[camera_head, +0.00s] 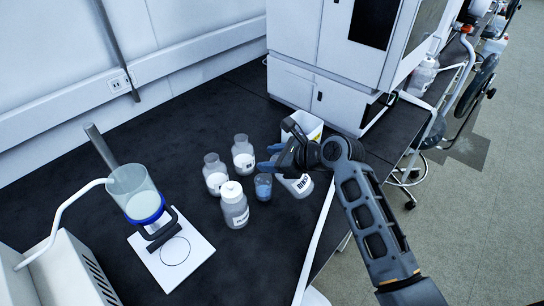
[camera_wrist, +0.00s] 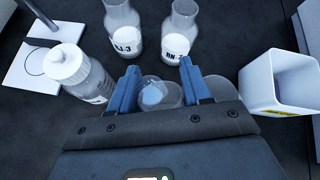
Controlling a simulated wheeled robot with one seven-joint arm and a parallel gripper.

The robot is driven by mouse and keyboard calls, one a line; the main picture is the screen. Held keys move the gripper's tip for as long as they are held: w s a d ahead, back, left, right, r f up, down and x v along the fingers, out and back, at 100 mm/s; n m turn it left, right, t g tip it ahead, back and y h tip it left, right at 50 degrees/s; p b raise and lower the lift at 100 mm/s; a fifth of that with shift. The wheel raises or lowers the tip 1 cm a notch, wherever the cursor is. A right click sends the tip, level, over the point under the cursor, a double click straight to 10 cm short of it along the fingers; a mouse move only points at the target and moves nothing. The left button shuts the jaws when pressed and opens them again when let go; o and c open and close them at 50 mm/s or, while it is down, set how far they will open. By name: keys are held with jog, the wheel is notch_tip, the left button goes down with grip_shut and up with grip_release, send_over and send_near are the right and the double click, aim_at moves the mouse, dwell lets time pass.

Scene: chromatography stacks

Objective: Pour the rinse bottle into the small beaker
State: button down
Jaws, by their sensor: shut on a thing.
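My gripper (camera_head: 272,157) is shut on the rinse bottle (camera_head: 302,187), a clear bottle with a white label, partly hidden by the gripper. The bottle looks tilted, with its labelled body towards the right. The small beaker (camera_head: 263,189) holds blue liquid and stands on the bench just left of the bottle and below my fingertips. In the wrist view my blue fingers (camera_wrist: 160,84) flank clear glass, and blue liquid (camera_wrist: 152,95) shows between them. The bottle's mouth cannot be made out, nor whether liquid is flowing.
A white-capped bottle (camera_head: 234,207) and two open labelled bottles (camera_head: 215,175) (camera_head: 243,155) stand close to the left. A white open box (camera_wrist: 281,83) is near on the right. A stirrer plate (camera_head: 190,262) with a clamped vessel (camera_head: 137,194) is further left. Cabinets (camera_head: 325,50) stand behind.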

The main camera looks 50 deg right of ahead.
jog(key=shift+f+g, duration=0.1)
jog(key=shift+g, duration=0.2)
jog(key=shift+f+g+h, duration=0.35)
jog(key=shift+g+h, duration=0.05)
jog(key=shift+w, duration=0.1)
dwell(0.4)
jog(key=shift+f+g, duration=0.45)
jog(key=shift+g, duration=0.05)
jog(key=shift+f+n+g+h, duration=0.3)
jog(key=shift+f+g+h, duration=0.1)
jog(key=shift+g, duration=0.1)
jog(key=shift+w+a, duration=0.1)
